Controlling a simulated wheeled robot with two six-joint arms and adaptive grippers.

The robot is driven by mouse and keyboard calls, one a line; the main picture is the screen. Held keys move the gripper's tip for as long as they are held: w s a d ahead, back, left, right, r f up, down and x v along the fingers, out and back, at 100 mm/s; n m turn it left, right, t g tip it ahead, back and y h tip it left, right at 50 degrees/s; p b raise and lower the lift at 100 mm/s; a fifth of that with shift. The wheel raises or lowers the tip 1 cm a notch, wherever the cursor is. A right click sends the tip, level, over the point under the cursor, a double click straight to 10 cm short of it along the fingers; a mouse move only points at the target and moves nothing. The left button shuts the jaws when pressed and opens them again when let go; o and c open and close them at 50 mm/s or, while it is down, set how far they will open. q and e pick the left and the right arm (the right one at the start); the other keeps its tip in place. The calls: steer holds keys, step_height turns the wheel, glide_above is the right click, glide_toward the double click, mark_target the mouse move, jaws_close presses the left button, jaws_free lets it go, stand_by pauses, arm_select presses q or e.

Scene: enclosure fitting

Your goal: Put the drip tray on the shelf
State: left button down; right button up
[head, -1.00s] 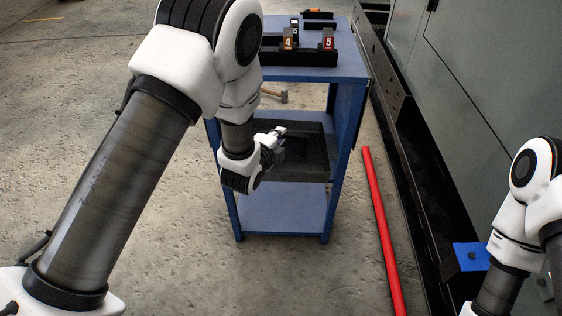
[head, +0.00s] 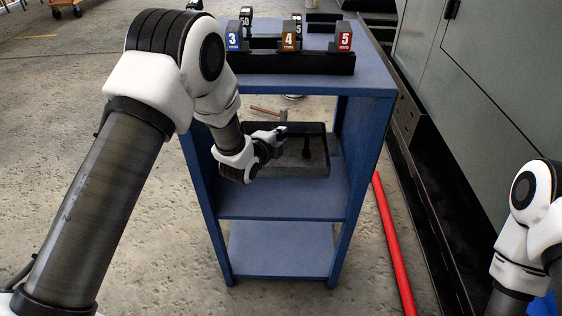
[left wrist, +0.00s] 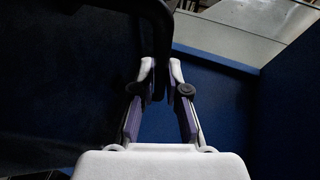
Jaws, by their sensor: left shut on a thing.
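The drip tray (head: 314,169) is a black, shallow rectangular tray inside the blue shelf cart, over the middle shelf (head: 285,203). A strip of bare shelf shows in front of it; I cannot tell whether it touches the shelf. My left gripper (head: 281,134) reaches in from the left and is shut on the tray's rim. In the left wrist view the fingers (left wrist: 161,75) pinch the dark rim, with the tray (left wrist: 65,75) on the left and blue shelf surface (left wrist: 215,105) on the right. My right arm shows at the lower right; its gripper is out of view.
The cart top (head: 372,72) carries a black holder (head: 300,62) with numbered blocks. A mallet (head: 268,113) lies behind the tray. A lower shelf (head: 280,250) is empty. A red bar (head: 392,240) lies right of the cart, beside a grey cabinet (head: 490,80).

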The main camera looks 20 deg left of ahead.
mark_target(265, 172)
arm_select(q)
step_height(265, 172, down, 8)
steer(key=shift+s+b, duration=0.15)
steer(key=shift+b, duration=1)
arm_select(e)
step_height(265, 172, down, 3)
steer(key=shift+s+r, duration=0.1)
steer(key=shift+s, duration=0.05)
arm_select(q)
steer(key=c, duration=1.2)
jaws_free()
steer(key=shift+f, duration=0.1)
steer(key=shift+s+r, duration=0.2)
steer(key=p+v, duration=0.2)
steer(key=v, duration=0.4)
steer(key=shift+s, duration=0.15)
steer(key=shift+s+r, duration=0.1)
steer(key=shift+s, duration=0.35)
arm_select(e)
steer(key=shift+r, duration=1.1)
